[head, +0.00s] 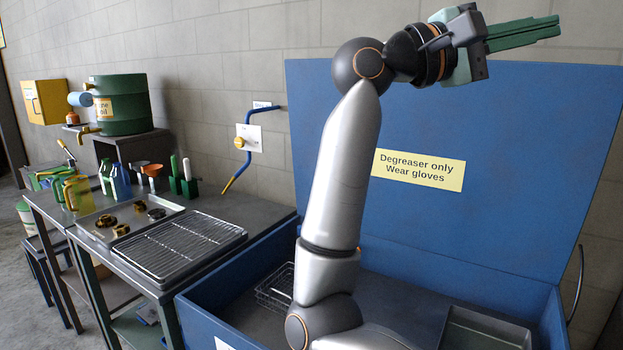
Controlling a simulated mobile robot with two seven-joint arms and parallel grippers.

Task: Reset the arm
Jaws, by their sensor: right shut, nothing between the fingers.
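My right arm rises in silver segments from the bottom centre of the head view, in front of the blue parts washer. The gripper touches nothing. My left gripper is not in the view.
The blue washer lid (450,130) stands open behind my arm. A wire basket (272,291) and a grey tray (483,330) lie in the basin. Left, a bench holds a wire rack (180,245), a metal tray (98,222) with gears, bottles and a green drum (120,110).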

